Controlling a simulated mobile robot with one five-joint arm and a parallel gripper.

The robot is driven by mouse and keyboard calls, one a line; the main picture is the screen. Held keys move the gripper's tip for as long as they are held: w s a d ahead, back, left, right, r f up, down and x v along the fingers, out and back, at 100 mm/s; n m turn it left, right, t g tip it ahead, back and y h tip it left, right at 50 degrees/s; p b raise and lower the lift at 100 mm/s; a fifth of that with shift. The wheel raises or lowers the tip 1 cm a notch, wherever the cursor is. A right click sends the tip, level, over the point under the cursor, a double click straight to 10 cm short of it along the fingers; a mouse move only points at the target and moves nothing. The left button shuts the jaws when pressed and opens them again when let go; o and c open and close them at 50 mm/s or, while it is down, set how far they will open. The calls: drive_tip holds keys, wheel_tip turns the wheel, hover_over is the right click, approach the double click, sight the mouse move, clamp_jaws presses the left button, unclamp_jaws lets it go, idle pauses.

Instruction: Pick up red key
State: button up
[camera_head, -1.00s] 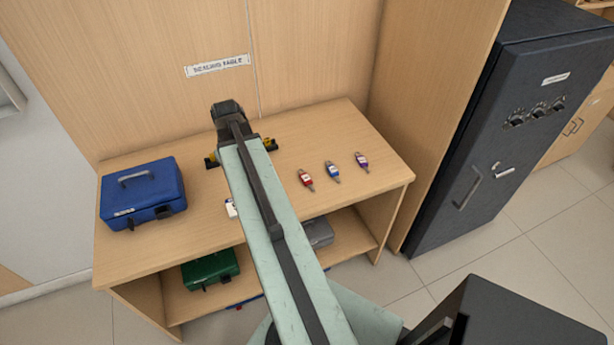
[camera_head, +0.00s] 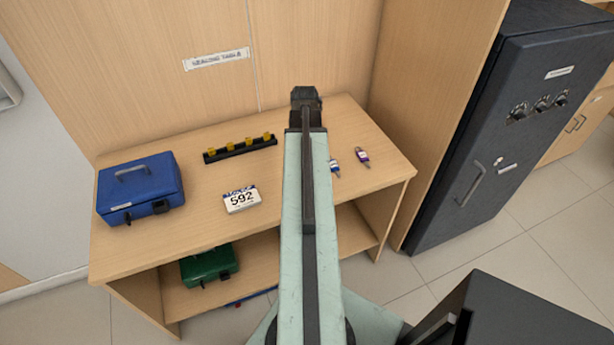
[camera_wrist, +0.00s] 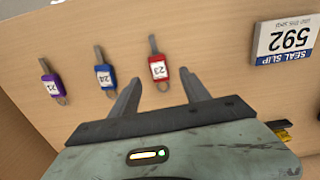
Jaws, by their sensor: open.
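The red key (camera_wrist: 158,70) lies on the table in the wrist view, with a white number tag and a grey shaft. It is just beyond my gripper (camera_wrist: 160,92), roughly between the lines of the two open fingers and apart from them. In the head view my arm hides the red key. A blue key (camera_wrist: 106,77) and a purple key (camera_wrist: 53,86) lie to its left in the wrist view. In the head view the blue key (camera_head: 335,168) and the purple key (camera_head: 362,156) lie right of my arm.
The sealing table (camera_head: 200,190) holds a blue cash box (camera_head: 140,190), a black rack with yellow pegs (camera_head: 240,148) and a "592" seal slip block (camera_head: 241,200). A green box (camera_head: 208,265) is on the shelf below. A dark safe (camera_head: 500,130) stands at right.

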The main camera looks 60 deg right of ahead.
wheel_tip(320, 180, down, 5)
drive_tip(key=b, duration=0.4)
drive_tip(key=shift+s+d, duration=0.1)
drive_tip(key=shift+r, duration=0.2)
clamp_jaws()
wheel_tip(320, 180, up, 10)
drive_tip(key=p, duration=1)
